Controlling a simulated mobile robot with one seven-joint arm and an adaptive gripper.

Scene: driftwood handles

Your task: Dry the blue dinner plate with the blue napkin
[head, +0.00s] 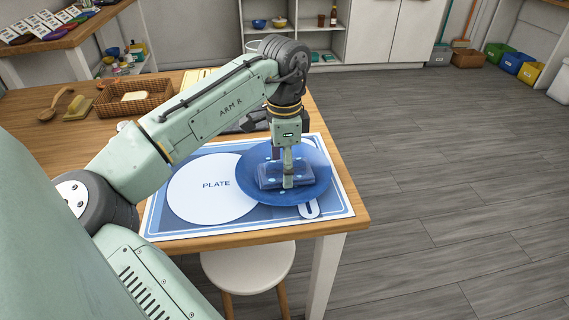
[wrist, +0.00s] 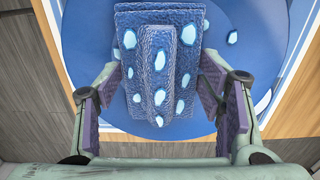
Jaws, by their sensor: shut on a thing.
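The blue dinner plate (head: 317,184) lies on a printed mat at the table's right end, partly over a white circle marked PLATE. It also shows behind the napkin in the wrist view (wrist: 95,35). The blue napkin (head: 268,178) is a thick folded pad over the middle of the plate. In the wrist view the napkin (wrist: 130,65) has pale spots and a raised ridge between my fingers. My gripper (head: 288,178) points down and is shut on the napkin, with a finger on either side in the wrist view (wrist: 160,78). Whether the napkin's underside touches the plate is hidden.
The blue-and-white mat (head: 165,225) reaches close to the table's front and right edges. A wicker basket (head: 135,100), a yellow-green sponge-like block (head: 78,108) and a wooden spoon (head: 58,100) lie to the left. A white stool (head: 247,265) stands in front. The floor at right is clear.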

